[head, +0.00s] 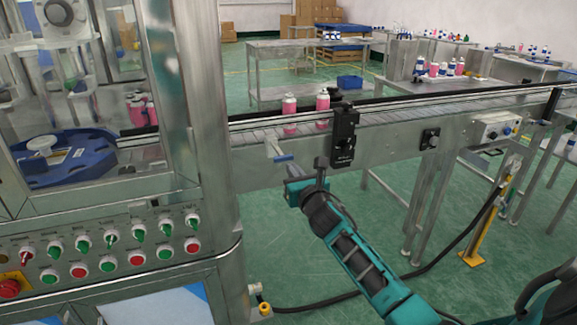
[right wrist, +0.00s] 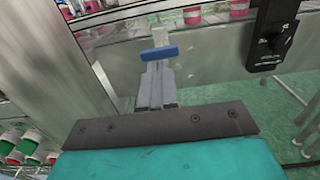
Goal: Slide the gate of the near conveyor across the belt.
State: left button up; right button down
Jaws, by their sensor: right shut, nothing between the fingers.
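The gate of the near conveyor shows as a thin pale metal slide (head: 273,144) with a blue handle (head: 284,158), sticking out from the near side of the conveyor (head: 385,140). The blue handle also shows in the right wrist view (right wrist: 160,52), just beyond the fingertips. My right gripper (head: 292,172) is shut and empty, just below and in front of the handle. Its fingers (right wrist: 155,83) point at the handle; I cannot tell whether they touch it. Two pink cans with white tops (head: 289,112) stand on the belt. My left gripper is not in view.
A black box (head: 344,135) is fixed to the conveyor side, right of the handle. The steel machine cabinet (head: 185,110) with a button panel (head: 120,247) stands close on the left. Open green floor (head: 290,225) lies below the conveyor.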

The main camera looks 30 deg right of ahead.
aim_at(285, 159)
jog(key=x, duration=0.3)
jog(key=shift+w, duration=0.4)
jog(key=shift+w+d, duration=0.1)
jog(key=shift+w, duration=0.05)
